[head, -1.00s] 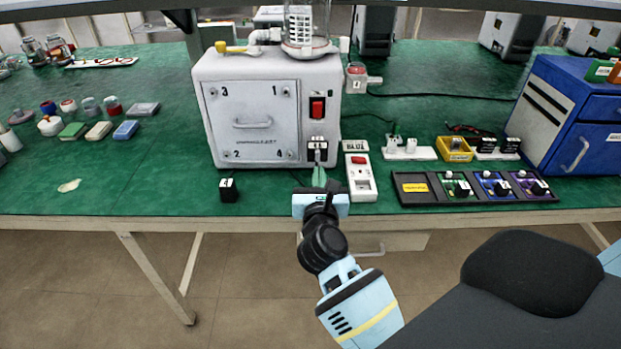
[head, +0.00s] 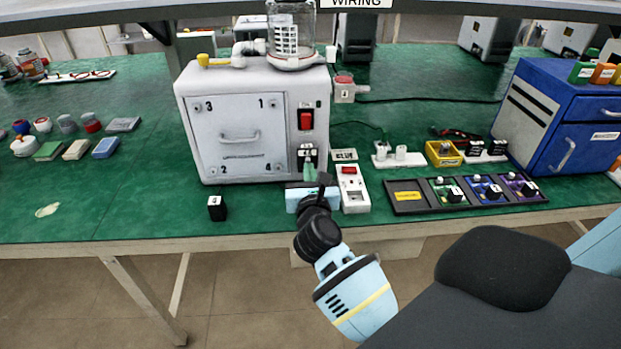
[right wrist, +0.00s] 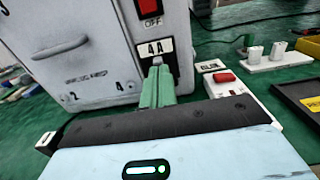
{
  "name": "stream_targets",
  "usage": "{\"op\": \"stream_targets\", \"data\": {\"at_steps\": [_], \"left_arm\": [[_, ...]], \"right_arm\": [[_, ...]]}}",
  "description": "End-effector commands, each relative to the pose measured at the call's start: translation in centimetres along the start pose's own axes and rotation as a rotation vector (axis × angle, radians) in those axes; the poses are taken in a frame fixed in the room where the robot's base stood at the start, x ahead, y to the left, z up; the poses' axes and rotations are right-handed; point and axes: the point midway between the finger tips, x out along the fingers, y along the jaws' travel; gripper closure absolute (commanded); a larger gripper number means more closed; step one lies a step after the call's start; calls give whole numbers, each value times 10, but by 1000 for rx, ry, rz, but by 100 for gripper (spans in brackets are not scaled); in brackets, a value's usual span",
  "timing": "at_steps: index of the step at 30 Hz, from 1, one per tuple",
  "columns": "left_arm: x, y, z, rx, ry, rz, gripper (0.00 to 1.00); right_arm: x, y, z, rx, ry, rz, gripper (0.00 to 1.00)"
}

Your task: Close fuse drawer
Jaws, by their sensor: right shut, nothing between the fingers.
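The fuse drawer (right wrist: 154,48) is on the front of the white pump box (head: 200,120), below the red power switch (head: 305,120), and bears a 4A label. It sits at the lower right of the box front in the head view. My right gripper (head: 311,172) is shut, its green fingers together. Its fingertips (right wrist: 158,64) are right at the drawer's lower part, touching or nearly so; I cannot tell which. The fingers hide the lower part of the drawer, so how far it stands out is unclear. My left gripper is not in view.
A small black block (head: 217,208) stands on the green table left of my gripper. A white switched socket strip (head: 352,190) lies just right of it. A black tray (head: 406,208) with colored modules and a blue cabinet (head: 545,115) stand further right.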

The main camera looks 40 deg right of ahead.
Motion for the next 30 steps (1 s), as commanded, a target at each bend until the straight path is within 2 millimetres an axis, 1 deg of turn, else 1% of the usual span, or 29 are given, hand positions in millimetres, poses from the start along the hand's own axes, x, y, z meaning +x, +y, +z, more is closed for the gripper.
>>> {"op": "stream_targets", "data": {"at_steps": [1,4,6,10,14,24,30], "left_arm": [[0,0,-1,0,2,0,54],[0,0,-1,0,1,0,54],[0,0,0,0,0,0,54],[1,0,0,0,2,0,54],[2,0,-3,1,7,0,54],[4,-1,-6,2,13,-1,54],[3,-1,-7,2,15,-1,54]], "right_arm": [[12,0,2,1,-2,-2,100],[31,0,2,1,-2,-2,100],[42,0,1,1,-2,-1,100],[55,0,1,2,0,-2,100],[59,-1,1,3,-1,-1,100],[59,-1,3,3,-3,-1,100],[54,6,3,4,-2,1,100]]}}
